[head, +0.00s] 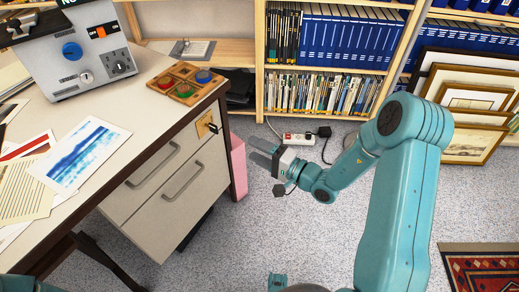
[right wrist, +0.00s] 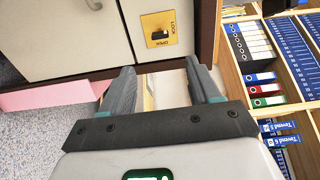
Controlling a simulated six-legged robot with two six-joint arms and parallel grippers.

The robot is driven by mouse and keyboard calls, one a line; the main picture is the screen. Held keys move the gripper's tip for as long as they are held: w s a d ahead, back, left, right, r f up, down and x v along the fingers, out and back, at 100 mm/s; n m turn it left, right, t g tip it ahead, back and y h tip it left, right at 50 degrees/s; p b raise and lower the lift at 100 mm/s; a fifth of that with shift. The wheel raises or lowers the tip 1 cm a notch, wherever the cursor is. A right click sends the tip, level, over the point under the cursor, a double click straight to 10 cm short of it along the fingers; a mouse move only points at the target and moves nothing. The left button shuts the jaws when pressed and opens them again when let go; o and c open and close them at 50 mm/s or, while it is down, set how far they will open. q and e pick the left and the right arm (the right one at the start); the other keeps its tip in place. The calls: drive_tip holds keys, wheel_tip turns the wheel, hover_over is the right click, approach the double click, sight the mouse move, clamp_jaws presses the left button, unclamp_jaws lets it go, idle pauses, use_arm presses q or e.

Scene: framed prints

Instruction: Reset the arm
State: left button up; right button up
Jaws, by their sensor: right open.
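My right arm (head: 398,215) reaches in from the lower right of the head view, bent toward the desk. My right gripper (head: 260,153) is open and empty, in the air beside the desk's drawer unit. In the right wrist view its two fingers (right wrist: 162,72) are apart with nothing between them. Ahead of them is a yellow lock plate (right wrist: 157,28) with a black knob, marked LOCK and OPEN. My left gripper does not show.
The desk (head: 150,105) carries a grey control box (head: 80,58), a wooden tray with coloured buttons (head: 186,83) and loose prints (head: 78,152). A bookshelf (head: 330,72) stands behind. Framed pictures (head: 468,148) lean at the right.

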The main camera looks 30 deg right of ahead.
drive_tip(key=shift+s+d, duration=0.1)
drive_tip(key=shift+s, duration=0.1)
idle(0.4)
drive_tip(key=s+a+f+n+g+y, duration=0.3)
drive_tip(key=s+a+f+n+g, duration=0.2)
drive_tip(key=s+a+f+g, duration=0.95)
drive_tip(key=s+d+f+n+g+h, duration=0.25)
drive_tip(key=s+f+n+h, duration=0.25)
drive_tip(key=s+f+h, duration=0.4)
wheel_tip(320, 180, up, 27)
drive_tip(key=w+a+t+y+p, duration=0.1)
drive_tip(key=a+p, duration=0.1)
drive_tip(key=p, duration=2.4)
drive_tip(key=shift+w+y, duration=0.3)
drive_tip(key=shift+y, duration=0.1)
drive_tip(key=shift+a+f, duration=0.1)
